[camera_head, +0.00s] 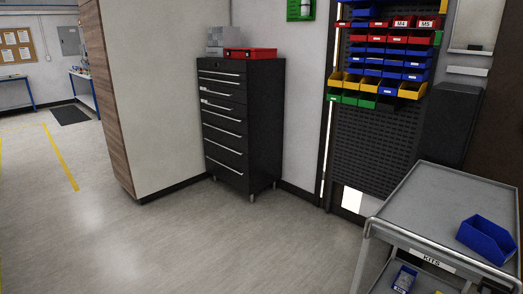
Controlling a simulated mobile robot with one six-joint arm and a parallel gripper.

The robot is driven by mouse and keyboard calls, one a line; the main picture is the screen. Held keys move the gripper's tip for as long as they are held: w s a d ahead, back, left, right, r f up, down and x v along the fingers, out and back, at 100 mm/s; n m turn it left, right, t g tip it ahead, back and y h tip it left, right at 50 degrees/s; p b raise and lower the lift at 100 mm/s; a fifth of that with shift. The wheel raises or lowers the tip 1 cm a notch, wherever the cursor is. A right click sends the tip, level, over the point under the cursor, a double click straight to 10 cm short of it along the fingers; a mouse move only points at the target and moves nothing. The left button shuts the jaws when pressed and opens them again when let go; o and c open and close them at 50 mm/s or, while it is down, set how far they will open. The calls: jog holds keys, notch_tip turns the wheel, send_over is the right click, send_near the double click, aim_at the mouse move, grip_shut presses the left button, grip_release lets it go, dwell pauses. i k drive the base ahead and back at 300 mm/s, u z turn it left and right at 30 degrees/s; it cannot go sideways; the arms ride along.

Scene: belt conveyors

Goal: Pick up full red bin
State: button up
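Several small red bins hang on a dark perforated wall panel (372,150). Two in an upper row carry white labels, M4 (402,23) and M5 (427,23). A lower row of red bins (393,39) is below them. I cannot tell at this distance which red bins are full. Blue, yellow and green bins hang in other rows. My gripper is not in view.
A grey cart (440,200) labelled KITS stands at the lower right, with a blue bin (486,240) on top. A black drawer cabinet (243,125) carries a red case (250,53). The floor (230,235) in front of the cabinet is clear.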

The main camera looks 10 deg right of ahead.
aim_at(423, 22)
jog(key=u, duration=0.45)
jog(key=i, duration=2.55)
jog(key=z, duration=0.7)
jog(key=i, duration=0.75)
jog(key=z, duration=0.6)
jog(key=i, duration=0.6)
jog(key=z, duration=0.3)
